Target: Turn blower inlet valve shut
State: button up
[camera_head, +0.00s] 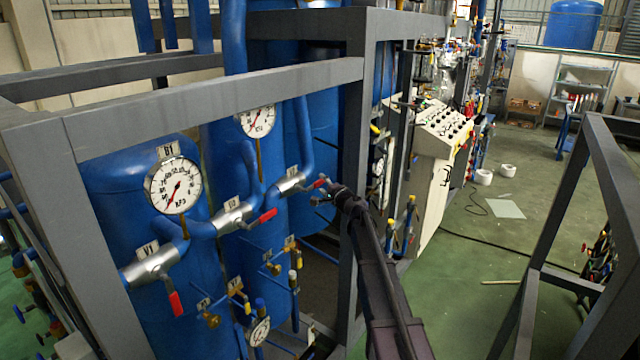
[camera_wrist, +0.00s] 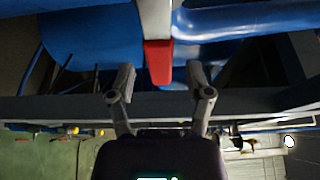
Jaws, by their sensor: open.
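My gripper (camera_head: 327,197) reaches in from the right, next to the red lever (camera_head: 320,183) of the rightmost silver valve (camera_head: 291,184) on the blue pipe. In the wrist view, my gripper (camera_wrist: 160,80) is open, with a finger on each side of the red lever (camera_wrist: 158,62). Gaps show between the lever and both fingers. The valve labelled V2 (camera_head: 234,214) has a red lever (camera_head: 262,221) slanting to the right. The valve labelled V1 (camera_head: 152,265) has a red lever (camera_head: 175,303) hanging down. No label naming the blower inlet is readable.
A grey frame beam (camera_head: 210,98) crosses above the valves, and an upright post (camera_head: 355,170) stands close to my gripper. Pressure gauges (camera_head: 173,186) sit above the pipes. Smaller taps (camera_head: 272,267) are below. Open green floor (camera_head: 470,265) lies to the right.

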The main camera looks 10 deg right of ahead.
jog(key=shift+x, duration=0.95)
grip_shut()
